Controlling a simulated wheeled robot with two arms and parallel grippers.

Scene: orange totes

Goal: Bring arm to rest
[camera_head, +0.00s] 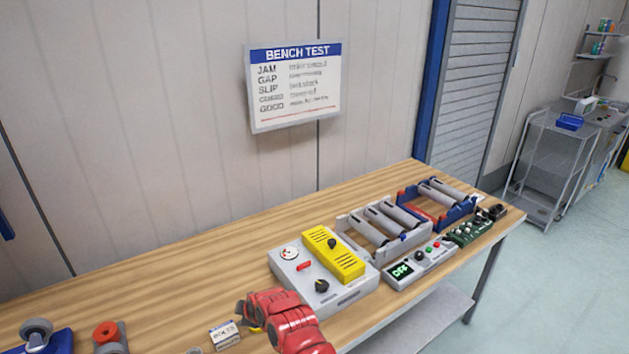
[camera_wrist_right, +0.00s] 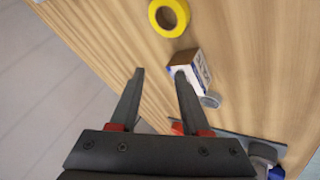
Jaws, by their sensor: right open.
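My right arm, red, comes in at the bottom middle of the head view, over the front edge of the wooden bench (camera_head: 150,285). Its gripper (camera_head: 250,310) is partly hidden by the red wrist there. In the right wrist view the gripper (camera_wrist_right: 160,75) is open, with nothing between its two dark fingers. A small white and blue box (camera_wrist_right: 203,70) is beside the right-hand fingertip; whether they touch I cannot tell. The box (camera_head: 225,335) also shows left of the arm in the head view. My left gripper is not in view.
A yellow tape roll (camera_wrist_right: 168,17) lies near the box. A grey control box (camera_head: 290,275) with a yellow cover (camera_head: 335,255), roller units (camera_head: 383,225) and an OFF-display panel (camera_head: 418,268) stand to the right. Caster parts (camera_head: 37,333) are at left. The bench's back left is bare.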

